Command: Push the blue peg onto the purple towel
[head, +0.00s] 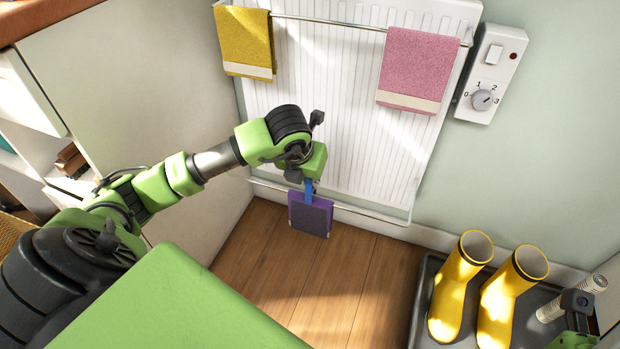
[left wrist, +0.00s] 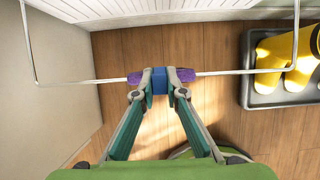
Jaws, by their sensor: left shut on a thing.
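The purple towel (head: 311,218) hangs over the low front rail of the radiator; in the left wrist view its top fold (left wrist: 183,75) shows on both sides of the peg. The blue peg (head: 309,191) is at the middle of the towel's top edge, partly above it and partly overlapping it. How far it straddles the fold I cannot tell. My left gripper (head: 307,182) is above the towel, shut on the blue peg (left wrist: 160,82), with a fingertip on each side. A piece of my right arm shows at the lower right edge; its fingers are not clear.
A yellow towel (head: 246,42) and a pink towel (head: 417,66) hang on the upper rail of the white radiator (head: 330,110). A control box (head: 492,74) is on the wall. Yellow boots (head: 461,287) stand in a dark tray (head: 419,317). The wooden floor below the towel is clear.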

